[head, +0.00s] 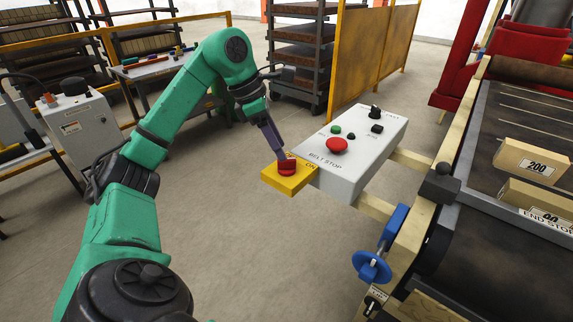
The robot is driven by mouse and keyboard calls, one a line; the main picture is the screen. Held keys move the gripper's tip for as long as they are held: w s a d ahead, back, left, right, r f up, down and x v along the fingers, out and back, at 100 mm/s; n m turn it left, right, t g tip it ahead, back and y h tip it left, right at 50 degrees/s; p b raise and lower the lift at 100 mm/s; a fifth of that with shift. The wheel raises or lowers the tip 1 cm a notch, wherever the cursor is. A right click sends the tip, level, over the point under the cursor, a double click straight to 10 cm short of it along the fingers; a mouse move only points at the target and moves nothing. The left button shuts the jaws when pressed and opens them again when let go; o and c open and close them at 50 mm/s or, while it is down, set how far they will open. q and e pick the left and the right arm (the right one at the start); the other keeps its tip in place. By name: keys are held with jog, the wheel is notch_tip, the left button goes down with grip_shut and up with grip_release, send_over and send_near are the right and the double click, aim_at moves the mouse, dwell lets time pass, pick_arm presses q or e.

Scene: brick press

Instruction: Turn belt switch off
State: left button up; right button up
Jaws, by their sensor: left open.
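A yellow switch box (281,185) with a red knob (287,167) on top sits at the left end of a grey control box (346,168). A partly hidden label beside the knob seems to read ON. My left gripper (284,157) comes in from the upper left and is open, with its tip right at the red knob. I cannot tell whether it touches the knob, and the gripper hides part of it. The grey box is marked BELT STOP and carries a red mushroom button (337,146), a green button (336,129) and a black selector (375,111). My right gripper is not in view.
A blue handwheel (371,267) sticks out below. Open floor lies to the left.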

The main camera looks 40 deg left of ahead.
aim_at(287, 165)
pick_arm(q)
jog(key=x, duration=0.4)
jog(key=shift+a, duration=0.1)
jog(key=shift+w+f, duration=0.1)
jog(key=shift+f, duration=0.05)
jog(key=shift+c, duration=0.3)
grip_shut()
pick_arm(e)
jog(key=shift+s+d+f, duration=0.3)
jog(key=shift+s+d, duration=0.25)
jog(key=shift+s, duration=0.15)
